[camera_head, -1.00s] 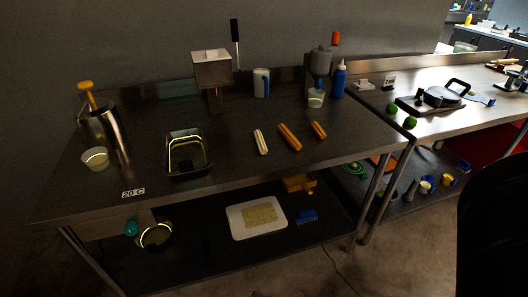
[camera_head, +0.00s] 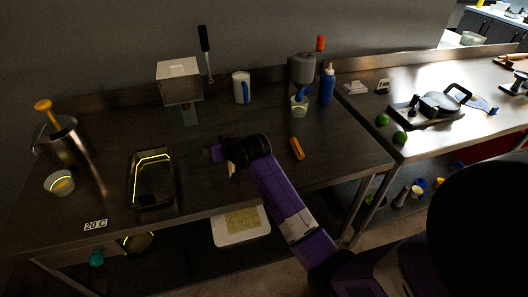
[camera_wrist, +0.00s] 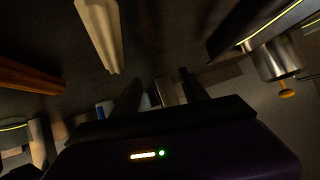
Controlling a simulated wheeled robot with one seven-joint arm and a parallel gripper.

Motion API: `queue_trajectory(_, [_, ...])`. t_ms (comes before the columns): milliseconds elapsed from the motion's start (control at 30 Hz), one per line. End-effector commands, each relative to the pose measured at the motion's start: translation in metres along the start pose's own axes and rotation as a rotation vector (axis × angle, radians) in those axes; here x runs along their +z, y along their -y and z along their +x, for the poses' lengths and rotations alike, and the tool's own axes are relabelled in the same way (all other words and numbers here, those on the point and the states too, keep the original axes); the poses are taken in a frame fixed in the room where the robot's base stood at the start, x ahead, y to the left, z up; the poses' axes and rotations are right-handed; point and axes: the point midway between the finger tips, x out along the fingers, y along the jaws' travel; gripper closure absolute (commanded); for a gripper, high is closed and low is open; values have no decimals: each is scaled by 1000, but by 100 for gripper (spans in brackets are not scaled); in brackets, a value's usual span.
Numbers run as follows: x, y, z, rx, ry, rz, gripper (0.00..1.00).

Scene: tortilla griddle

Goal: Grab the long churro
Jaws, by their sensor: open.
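A brown churro (camera_wrist: 28,76) shows at the left edge of the wrist view, cut off by the frame. A shorter brown churro (camera_head: 297,148) lies right of my arm. My gripper (camera_wrist: 160,90) is open and empty, its fingers apart from both churros; in the head view it is over the table (camera_head: 214,153).
A black tray (camera_head: 136,180) is left of my gripper. A boxy press (camera_head: 180,80), a white mug (camera_head: 241,88), a cup (camera_head: 299,106) and a blue bottle (camera_head: 327,87) stand toward the back. A metal pot (camera_head: 68,145) is at far left.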

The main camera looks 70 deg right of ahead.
Motion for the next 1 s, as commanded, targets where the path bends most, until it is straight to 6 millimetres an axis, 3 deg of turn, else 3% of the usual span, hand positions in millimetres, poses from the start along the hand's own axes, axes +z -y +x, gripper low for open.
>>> queue_trajectory(33, [-12,-16,4,22,75,4,48])
queue_trajectory(233, [-18,-74,-2,110,400,33,48])
queue_trajectory(500, [-8,-131,-63,222,816,102,48])
queue_trajectory(700, [-5,-144,-85,254,928,126,48])
queue_trajectory(1000, [15,-148,-72,255,935,127,48])
